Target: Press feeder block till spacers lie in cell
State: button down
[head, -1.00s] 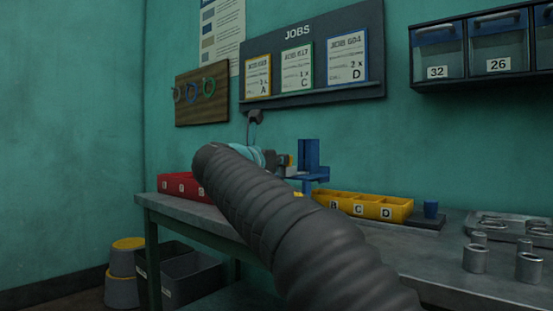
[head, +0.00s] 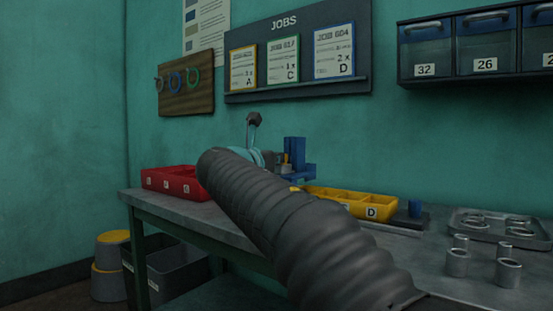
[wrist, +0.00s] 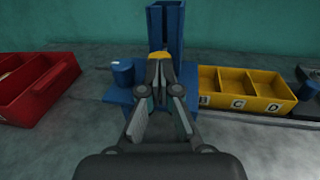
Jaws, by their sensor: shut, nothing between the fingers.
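The blue feeder (head: 295,151) stands on the bench, with a tall upright channel that also shows in the wrist view (wrist: 166,22). A small block with a yellow top (wrist: 179,60) sits at the foot of the channel, partly hidden by my fingertips. My gripper (wrist: 160,66) is shut and empty, its tips at the near side of this block; I cannot tell whether they touch it. The yellow tray (wrist: 247,102) with cells lies just right of the feeder; C and D are readable and those cells look empty. I see no spacers in the feeder. In the head view, my arm hides my fingers.
A red bin (wrist: 38,90) with compartments stands left of the feeder. A blue knob-like cylinder (wrist: 122,72) is on the feeder's left side. Metal cylinders (head: 457,262) and a metal tray (head: 500,226) with rings occupy the right of the bench. A jobs board (head: 297,50) hangs behind.

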jog(key=v, duration=1.3)
jog(key=shift+s, duration=0.2)
jog(key=shift+f, duration=0.1)
dwell(0.4)
jog(key=b+v, duration=0.2)
jog(key=b, duration=0.1)
jog(key=a+b+v, duration=0.1)
jog(key=b+v, duration=0.2)
jog(key=b, duration=0.1)
jog(key=shift+w+a, duration=0.1)
jog(key=shift+w, duration=0.1)
